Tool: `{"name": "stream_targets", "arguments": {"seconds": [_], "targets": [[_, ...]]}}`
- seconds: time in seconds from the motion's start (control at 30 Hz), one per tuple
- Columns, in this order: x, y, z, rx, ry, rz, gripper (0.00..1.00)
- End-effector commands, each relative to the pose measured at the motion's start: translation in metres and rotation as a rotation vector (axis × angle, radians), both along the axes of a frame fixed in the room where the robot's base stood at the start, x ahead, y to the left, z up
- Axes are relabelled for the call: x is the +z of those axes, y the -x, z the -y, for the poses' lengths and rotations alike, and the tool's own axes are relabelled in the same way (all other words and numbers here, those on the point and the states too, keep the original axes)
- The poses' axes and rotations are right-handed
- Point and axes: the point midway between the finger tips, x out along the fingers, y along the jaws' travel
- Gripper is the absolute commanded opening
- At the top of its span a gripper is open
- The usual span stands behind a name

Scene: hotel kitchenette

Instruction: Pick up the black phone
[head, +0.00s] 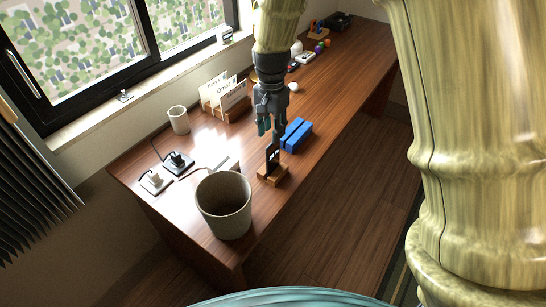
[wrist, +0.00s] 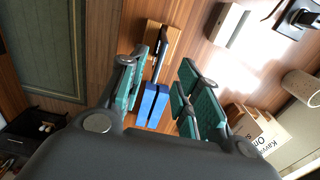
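The black phone (head: 272,157) stands upright in a small wooden stand (head: 273,175) near the front edge of the desk. In the wrist view the phone (wrist: 160,54) shows nearly edge-on against the stand (wrist: 153,36). My gripper (head: 270,126) is just above and behind the phone, with its fingers pointing down. In the wrist view my gripper (wrist: 163,76) is open, with its teal finger pads well apart and nothing held between them. The phone lies beyond the fingertips, in line with the gap.
A blue block (head: 296,134) lies right beside my gripper. A large grey bin (head: 224,204) stands left of the stand. A card holder (head: 230,113), a cup (head: 178,120) and chargers (head: 178,160) are toward the window. Free desktop lies around the stand.

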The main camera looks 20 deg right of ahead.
Motion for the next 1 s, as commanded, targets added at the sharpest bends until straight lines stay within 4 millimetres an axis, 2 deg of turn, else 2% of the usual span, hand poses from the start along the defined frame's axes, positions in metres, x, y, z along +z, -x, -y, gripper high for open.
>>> {"name": "stream_targets", "arguments": {"seconds": [0.1, 0.33, 0.7, 1.0], "targets": [[-0.011, -0.001, 0.0, 0.0, 0.0, -0.004, 0.33], [-0.021, 0.0, 0.001, 0.0, -0.001, -0.004, 0.33], [-0.059, 0.0, 0.005, 0.001, 0.0, -0.002, 0.33], [-0.066, 0.0, 0.005, 0.001, 0.0, -0.001, 0.33]]}}
